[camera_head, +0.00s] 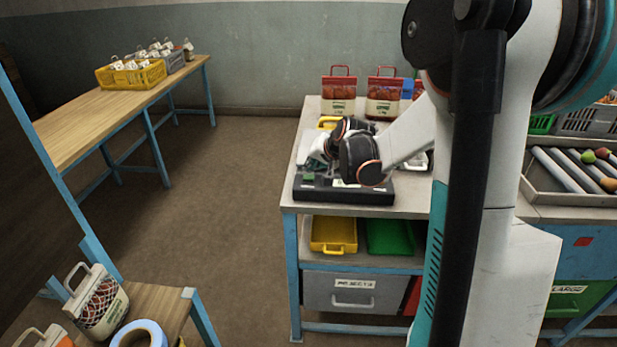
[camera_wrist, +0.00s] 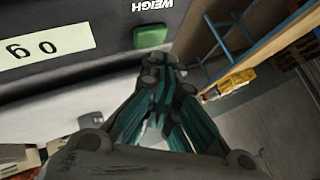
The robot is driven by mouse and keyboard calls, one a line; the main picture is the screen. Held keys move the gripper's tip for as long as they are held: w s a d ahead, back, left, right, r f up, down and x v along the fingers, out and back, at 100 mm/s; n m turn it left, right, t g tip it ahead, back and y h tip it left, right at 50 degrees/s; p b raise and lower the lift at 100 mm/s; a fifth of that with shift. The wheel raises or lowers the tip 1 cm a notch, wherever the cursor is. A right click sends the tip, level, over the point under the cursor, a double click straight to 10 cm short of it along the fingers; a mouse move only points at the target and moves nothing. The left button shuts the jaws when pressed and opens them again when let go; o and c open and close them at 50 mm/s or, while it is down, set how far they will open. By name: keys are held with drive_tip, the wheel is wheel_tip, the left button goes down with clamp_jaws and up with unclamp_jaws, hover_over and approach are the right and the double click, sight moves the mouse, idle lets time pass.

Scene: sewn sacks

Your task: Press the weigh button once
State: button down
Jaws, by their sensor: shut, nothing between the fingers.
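The black scale (camera_head: 350,197) sits on the front edge of the middle table. Its green weigh button (camera_wrist: 150,36) shows in the wrist view beside the word WEIGH, and it is a small green patch (camera_head: 308,178) at the left of the scale in the head view. In the head view my wrist hides much of the scale's top and the fingertips are hard to make out.
Red-and-white sacks (camera_head: 385,95) stand at the back of the middle table. A yellow tray (camera_head: 334,236) and a green tray (camera_head: 390,237) lie on its shelf above a grey drawer (camera_head: 352,291). A roller tray (camera_head: 575,168) with fruit is at right.

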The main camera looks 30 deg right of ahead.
sight(311, 176)
drive_tip(key=shift+f, duration=0.15)
idle(0.6)
drive_tip(key=shift+f+b, duration=0.25)
drive_tip(key=shift+b, duration=0.05)
drive_tip(key=shift+f+b, duration=0.35)
drive_tip(key=shift+f, duration=0.1)
idle(0.7)
drive_tip(key=shift+r, duration=0.1)
drive_tip(key=shift+r+p, duration=0.7)
drive_tip(key=shift+r, duration=0.1)
drive_tip(key=shift+r+p, duration=1.8)
drive_tip(key=shift+r, duration=0.7)
drive_tip(key=shift+a, duration=0.1)
